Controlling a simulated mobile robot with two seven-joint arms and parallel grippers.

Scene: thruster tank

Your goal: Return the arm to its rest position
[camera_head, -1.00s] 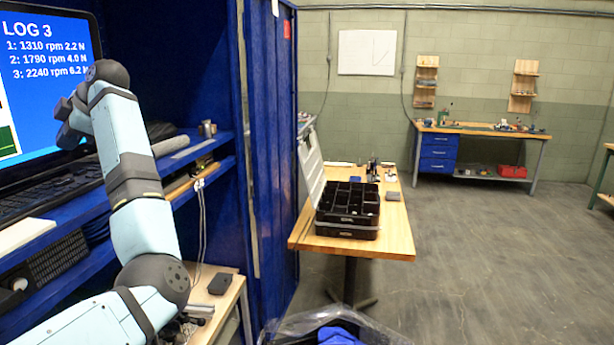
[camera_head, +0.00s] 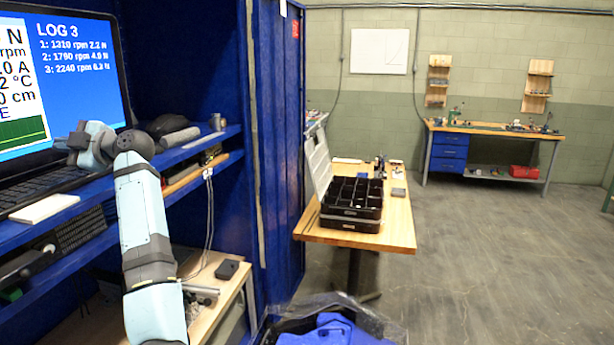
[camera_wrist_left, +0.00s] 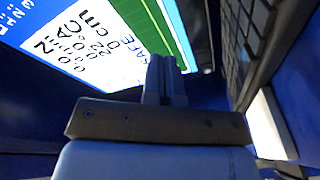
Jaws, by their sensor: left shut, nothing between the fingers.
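My left arm (camera_head: 148,225) is pale blue with grey joints. It rises from the bottom of the head view and bends left in front of the shelf. My left gripper (camera_head: 66,143) is in front of the laptop, between its screen and keyboard in the picture; whether it touches either is unclear. In the left wrist view my left gripper (camera_wrist_left: 165,70) has its two grey fingers together with nothing between them. The lit screen (camera_wrist_left: 100,35) lies beyond them, and the keyboard (camera_wrist_left: 236,40) is on the right. My right gripper is not in view.
The laptop (camera_head: 75,60) stands on the blue shelf (camera_head: 185,152); a grey cylinder (camera_head: 178,138) lies nearby. Below is a wooden surface with a black device (camera_head: 227,269). A black compartment case (camera_head: 350,212) sits on a wooden table (camera_head: 385,240). Open floor (camera_head: 480,260) extends right.

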